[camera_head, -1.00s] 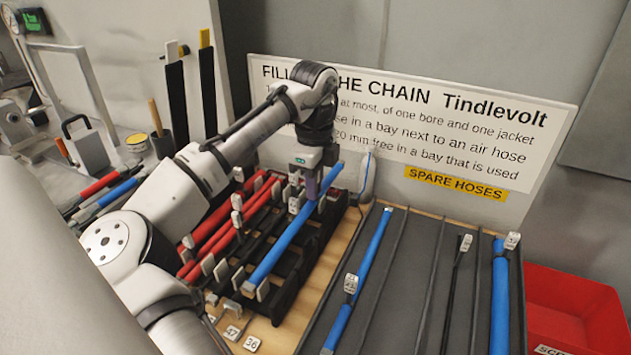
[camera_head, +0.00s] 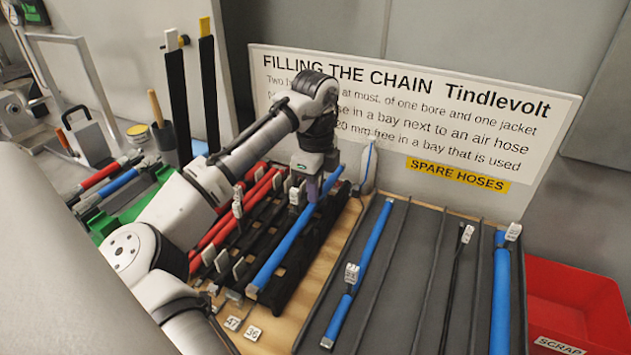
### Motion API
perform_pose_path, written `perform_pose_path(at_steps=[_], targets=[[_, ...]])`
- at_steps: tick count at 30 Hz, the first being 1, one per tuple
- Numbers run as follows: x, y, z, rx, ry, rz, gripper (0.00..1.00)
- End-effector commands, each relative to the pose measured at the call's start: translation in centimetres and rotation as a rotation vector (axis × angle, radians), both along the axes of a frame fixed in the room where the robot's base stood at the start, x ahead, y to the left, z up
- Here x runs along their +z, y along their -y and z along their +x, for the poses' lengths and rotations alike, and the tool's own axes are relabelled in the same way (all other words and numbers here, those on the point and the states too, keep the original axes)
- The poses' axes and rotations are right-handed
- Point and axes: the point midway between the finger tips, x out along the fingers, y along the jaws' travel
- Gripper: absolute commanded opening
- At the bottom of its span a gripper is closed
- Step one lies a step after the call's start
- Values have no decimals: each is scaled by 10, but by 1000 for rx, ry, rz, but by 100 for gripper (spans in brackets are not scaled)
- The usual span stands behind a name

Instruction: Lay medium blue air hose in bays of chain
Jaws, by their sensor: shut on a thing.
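My gripper (camera_head: 312,188) points down at the far part of a blue hose (camera_head: 283,247) and is shut on it. This hose lies lengthwise along the right part of the black chain (camera_head: 300,268), between upright white-tipped dividers. I cannot tell whether it rests on the bay floor or sits slightly above it. Red hoses (camera_head: 222,228) lie in bays at the chain's left. Another blue hose (camera_head: 360,268) with a white tag lies in the grey spare hose rack (camera_head: 397,290). A thicker blue hose (camera_head: 500,290) lies at the rack's right. My fingertips are partly hidden by the hose.
A red scrap bin (camera_head: 570,300) stands at the right. A sign board (camera_head: 410,110) stands behind the rack. A thin black hose (camera_head: 455,285) lies in the rack. More red and blue pieces (camera_head: 118,182) lie at the left by a green tray (camera_head: 130,210).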

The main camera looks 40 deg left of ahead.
Motion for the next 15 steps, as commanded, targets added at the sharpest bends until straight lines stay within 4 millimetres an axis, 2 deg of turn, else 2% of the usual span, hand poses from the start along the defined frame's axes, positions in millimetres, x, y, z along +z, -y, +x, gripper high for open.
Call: perform_pose_path(at_steps=[15], targets=[[-42,0,0,-1,0,-1,0]])
